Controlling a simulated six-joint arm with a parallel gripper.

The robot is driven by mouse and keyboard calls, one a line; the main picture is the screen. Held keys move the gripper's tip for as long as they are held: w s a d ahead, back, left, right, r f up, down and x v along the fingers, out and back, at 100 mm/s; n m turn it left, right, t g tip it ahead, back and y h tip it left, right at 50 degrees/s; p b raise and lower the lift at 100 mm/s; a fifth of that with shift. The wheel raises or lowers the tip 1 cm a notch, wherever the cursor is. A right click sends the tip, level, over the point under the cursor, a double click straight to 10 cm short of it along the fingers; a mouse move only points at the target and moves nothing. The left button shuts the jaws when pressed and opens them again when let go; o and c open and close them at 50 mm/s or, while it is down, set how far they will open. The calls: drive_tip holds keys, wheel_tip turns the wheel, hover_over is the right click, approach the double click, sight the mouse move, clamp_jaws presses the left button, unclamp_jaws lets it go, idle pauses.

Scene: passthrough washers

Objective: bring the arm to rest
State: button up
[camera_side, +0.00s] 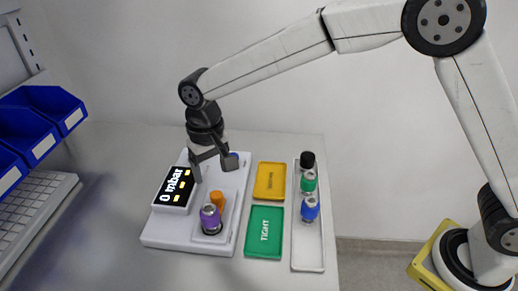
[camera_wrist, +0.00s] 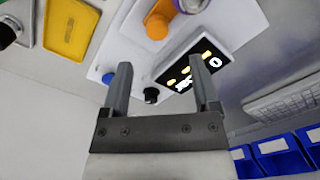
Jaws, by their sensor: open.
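My gripper (camera_side: 215,165) hangs from the arm above the back part of the white test device, its fingers apart with nothing between them. In the wrist view my gripper (camera_wrist: 162,88) also shows two separated fingers, with the device behind them. The white device (camera_side: 165,233) stands on the table. It carries a display (camera_side: 174,187) reading 0 mbar. A purple part with a metallic top (camera_side: 210,217) stands upright on its front right, with an orange piece (camera_side: 217,200) just behind it.
Right of the device lie a yellow tray (camera_side: 270,180) and a green tray marked TIGHT (camera_side: 264,232). A white rack (camera_side: 308,258) holds black (camera_side: 307,160), green (camera_side: 309,182) and blue (camera_side: 309,209) parts. Blue bins (camera_side: 45,105) and a keyboard (camera_side: 30,205) are at left.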

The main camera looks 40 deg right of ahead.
drive_tip(key=s+d+f+t, duration=0.1)
drive_tip(key=s+d+f, duration=0.1)
drive_tip(key=s+d, duration=0.6)
drive_tip(key=s+d+f+t, duration=0.1)
drive_tip(key=s+d+f, duration=0.1)
drive_tip(key=s+d, duration=0.7)
drive_tip(key=d, duration=0.7)
drive_tip(key=shift+d+f+t, duration=0.2)
drive_tip(key=shift+f+t, duration=0.05)
drive_tip(key=shift+t, duration=0.05)
drive_tip(key=shift+w, duration=0.1)
